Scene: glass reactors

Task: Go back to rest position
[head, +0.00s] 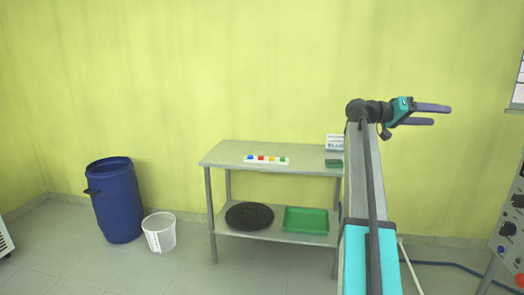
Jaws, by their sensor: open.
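My gripper (432,115) shows at the upper right in the head view. It is on the raised end of my arm, pointing right, in front of the yellow-green wall. Its two dark fingers are apart with nothing between them. It is touching nothing that I can see. My arm stands up from the bottom right of the picture and hides the right end of the metal table (225,155).
On the table are a white strip with coloured blocks (266,160), a sign (335,142) and a green item (333,163). Its lower shelf holds a black lid (249,215) and green tray (306,220). A blue barrel (117,203), white basket (159,233) and control panel (510,225) stand around.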

